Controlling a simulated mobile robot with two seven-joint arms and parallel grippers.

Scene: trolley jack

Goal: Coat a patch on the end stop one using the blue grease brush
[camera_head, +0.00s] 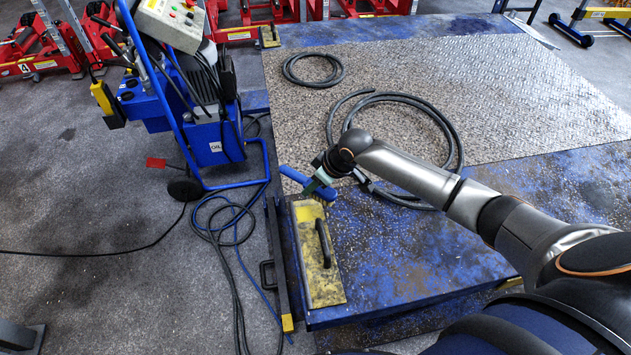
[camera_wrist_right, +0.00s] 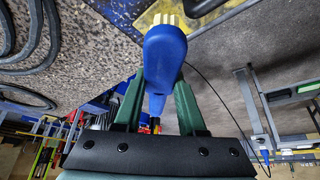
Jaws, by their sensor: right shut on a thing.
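The blue grease brush (camera_head: 294,177) is held in my right gripper (camera_head: 322,184), just above the far end of the yellow plate. In the right wrist view the brush (camera_wrist_right: 163,58) sits between the green fingers of the gripper (camera_wrist_right: 158,100), with pale bristles at its far end. A yellow plate with a black handle (camera_head: 326,285), apparently an end stop, lies on the near left edge of the blue platform. A similar yellow block (camera_head: 269,38) stands at the platform's far left corner. I cannot tell which is end stop one. My left gripper is not in view.
The blue platform (camera_head: 420,260) has a textured metal deck and black hoses (camera_head: 455,130) lying on it. A blue wheeled oil unit (camera_head: 205,125) stands to the left, with cables on the floor. Red jacks (camera_head: 40,45) stand at the back.

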